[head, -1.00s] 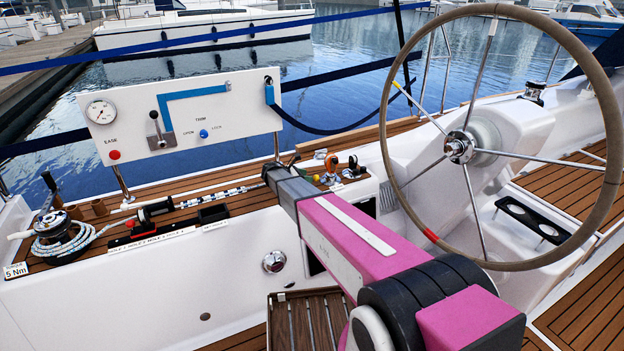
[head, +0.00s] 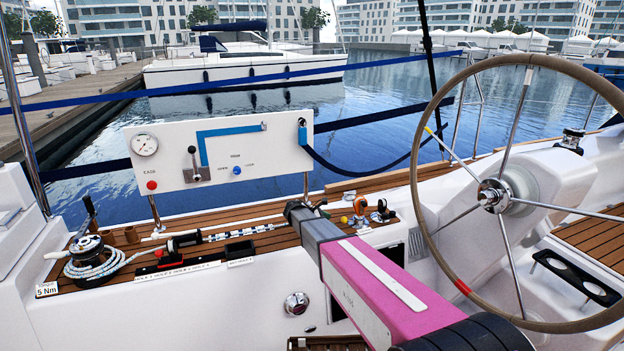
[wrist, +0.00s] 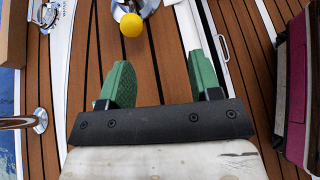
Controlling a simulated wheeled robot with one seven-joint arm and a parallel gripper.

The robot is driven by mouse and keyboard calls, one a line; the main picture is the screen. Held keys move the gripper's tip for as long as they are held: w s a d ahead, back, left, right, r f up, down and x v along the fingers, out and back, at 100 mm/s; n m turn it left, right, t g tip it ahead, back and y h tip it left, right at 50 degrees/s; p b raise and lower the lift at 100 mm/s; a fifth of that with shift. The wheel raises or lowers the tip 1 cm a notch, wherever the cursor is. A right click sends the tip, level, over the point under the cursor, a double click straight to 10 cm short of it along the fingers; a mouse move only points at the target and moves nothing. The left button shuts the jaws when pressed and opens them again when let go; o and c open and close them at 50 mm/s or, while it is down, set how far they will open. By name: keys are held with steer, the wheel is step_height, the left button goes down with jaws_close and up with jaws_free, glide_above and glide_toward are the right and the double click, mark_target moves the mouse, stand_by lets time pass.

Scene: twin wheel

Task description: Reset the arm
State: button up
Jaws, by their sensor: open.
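My gripper (wrist: 163,85) shows in the wrist view with its two green fingers well apart and nothing between them. It is over the brown teak deck strip (wrist: 185,40). A yellow ball-shaped knob (wrist: 131,24) on a metal fitting stands ahead of the fingers, apart from them. In the head view my pink and grey arm stretches forward to the teak ledge, and its end hides most of the gripper.
The steering wheel (head: 463,287) stands to the right of my arm. A white panel (head: 222,177) with gauge and lever stands behind the ledge. A winch with rope (head: 92,259) is at left. Small fittings (head: 382,211) sit right of my arm's end. A metal post (wrist: 20,122) shows in the wrist view.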

steer(key=s+d+m+g+y, duration=0.1)
steer(key=s+d+m+y, duration=0.2)
steer(key=s+m, duration=0.3)
steer(key=s+d+m+g+y, duration=0.1)
steer(key=s+d+m+y, duration=0.2)
steer(key=s, duration=1.1)
steer(key=s+d+m+g+y, duration=0.1)
steer(key=s+m+y, duration=0.4)
steer(key=s+m, duration=0.5)
steer(key=shift+s+d+f+m+y, duration=0.15)
steer(key=shift+s+d+m+y, duration=0.3)
steer(key=shift+d, duration=0.45)
